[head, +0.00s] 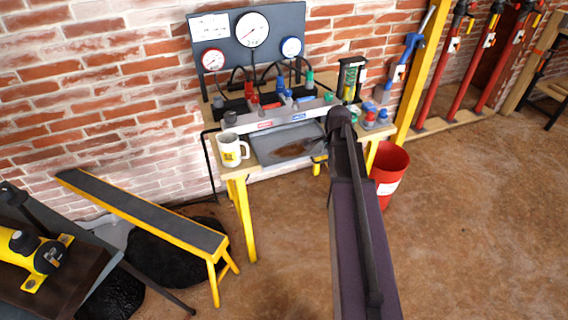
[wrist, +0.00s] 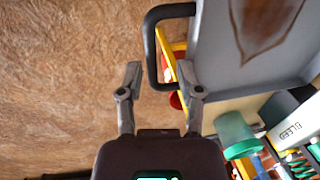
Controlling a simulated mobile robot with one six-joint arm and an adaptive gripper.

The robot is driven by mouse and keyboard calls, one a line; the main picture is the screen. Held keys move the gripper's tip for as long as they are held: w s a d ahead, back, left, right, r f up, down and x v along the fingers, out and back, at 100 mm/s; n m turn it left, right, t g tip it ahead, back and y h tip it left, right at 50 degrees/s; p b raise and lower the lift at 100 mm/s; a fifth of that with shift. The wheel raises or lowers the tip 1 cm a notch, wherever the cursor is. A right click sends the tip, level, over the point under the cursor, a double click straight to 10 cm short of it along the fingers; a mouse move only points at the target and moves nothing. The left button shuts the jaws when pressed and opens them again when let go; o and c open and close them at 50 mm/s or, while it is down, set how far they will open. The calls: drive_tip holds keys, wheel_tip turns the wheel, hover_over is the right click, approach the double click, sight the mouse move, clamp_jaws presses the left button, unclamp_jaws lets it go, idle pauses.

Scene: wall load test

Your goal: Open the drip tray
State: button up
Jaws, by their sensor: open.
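The drip tray (head: 272,152) is a shallow grey tray with a brown stain, at the front of the workbench below a long grey bar in the head view. In the wrist view the tray (wrist: 214,55) fills the upper right, and its dark loop handle (wrist: 150,50) sticks out to the left. My gripper (wrist: 160,80) is open and empty. In the picture the handle's left bar lies between the two fingertips, and the right finger overlaps the handle's lower part. I cannot tell whether they touch.
A white mug (head: 231,150) stands on the workbench (head: 236,172) just left of the tray. A red bucket (head: 390,170) stands on the floor to the right. A low yellow-and-black bench (head: 140,208) is at left. The floor in front is clear.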

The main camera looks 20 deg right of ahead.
sight(316, 146)
drive_tip(key=w, duration=0.8)
drive_tip(key=shift+w+a+r, duration=0.1)
drive_tip(key=shift+w+r, duration=0.1)
drive_tip(key=shift+w, duration=0.1)
drive_tip(key=r+p, duration=0.2)
drive_tip(key=shift+s+r+p, duration=0.2)
drive_tip(key=shift+s+p, duration=0.2)
wheel_tip(316, 146, up, 11)
drive_tip(key=s+p, duration=0.2)
drive_tip(key=p, duration=0.9)
drive_tip(key=s+a+n+g, duration=0.1)
drive_tip(key=s+a+n, duration=0.7)
drive_tip(key=a, duration=0.3)
drive_tip(key=s+a+n+g, duration=0.1)
drive_tip(key=s+a+n, duration=0.8)
drive_tip(key=a, duration=0.3)
drive_tip(key=shift+s+a, duration=0.3)
drive_tip(key=shift+s, duration=0.35)
drive_tip(key=shift+w+r, duration=0.1)
